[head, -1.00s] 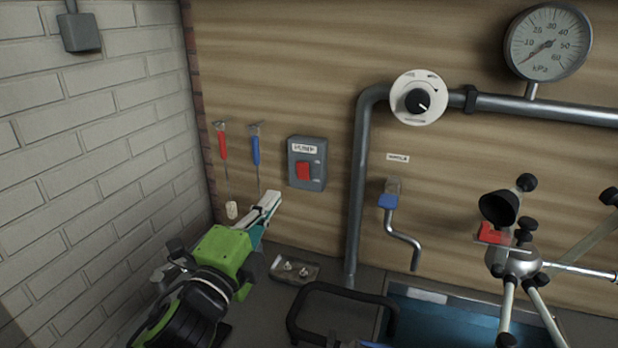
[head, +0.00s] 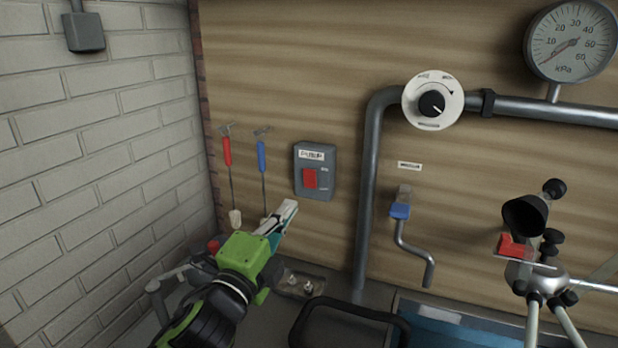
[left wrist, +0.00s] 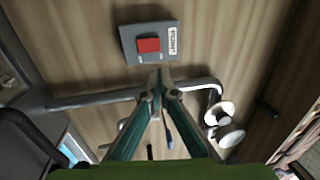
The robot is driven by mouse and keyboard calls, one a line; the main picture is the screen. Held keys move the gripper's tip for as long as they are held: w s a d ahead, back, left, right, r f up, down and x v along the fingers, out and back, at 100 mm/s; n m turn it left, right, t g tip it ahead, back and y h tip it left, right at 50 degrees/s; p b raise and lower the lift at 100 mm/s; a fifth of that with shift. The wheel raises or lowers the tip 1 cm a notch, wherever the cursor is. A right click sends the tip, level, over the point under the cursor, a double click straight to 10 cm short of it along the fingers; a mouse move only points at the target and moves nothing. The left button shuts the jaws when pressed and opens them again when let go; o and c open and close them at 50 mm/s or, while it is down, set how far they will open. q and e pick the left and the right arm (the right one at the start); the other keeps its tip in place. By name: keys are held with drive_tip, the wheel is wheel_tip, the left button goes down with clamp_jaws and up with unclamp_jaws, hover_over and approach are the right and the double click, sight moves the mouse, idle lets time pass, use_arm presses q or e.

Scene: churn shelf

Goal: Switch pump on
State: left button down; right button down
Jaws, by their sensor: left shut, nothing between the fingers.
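The pump switch is a dark grey box (head: 314,171) on the wooden wall, with a label that appears to read PUMP and a red rocker (head: 310,179). In the left wrist view the box (left wrist: 130,40) and its red rocker (left wrist: 149,45) lie just beyond my fingertips. My left gripper (head: 291,206) is green with pale fingers, shut and empty, just below and left of the box. In the left wrist view its fingertips (left wrist: 159,74) meet below the rocker; I cannot tell whether they touch the box. My right gripper is not in view.
A red-handled tool (head: 227,151) and a blue-handled tool (head: 261,156) hang left of the switch. A grey pipe (head: 368,190) runs right of it, with a white dial (head: 433,101) and a gauge (head: 571,42). A blue-handled tap (head: 400,211) is farther right. A brick wall stands left.

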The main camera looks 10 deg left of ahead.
sight(314, 172)
use_arm(q)
drive_tip(key=p+x, duration=0.2)
drive_tip(key=x, duration=0.9)
drive_tip(key=shift+w, duration=0.1)
drive_tip(key=shift+p, duration=0.3)
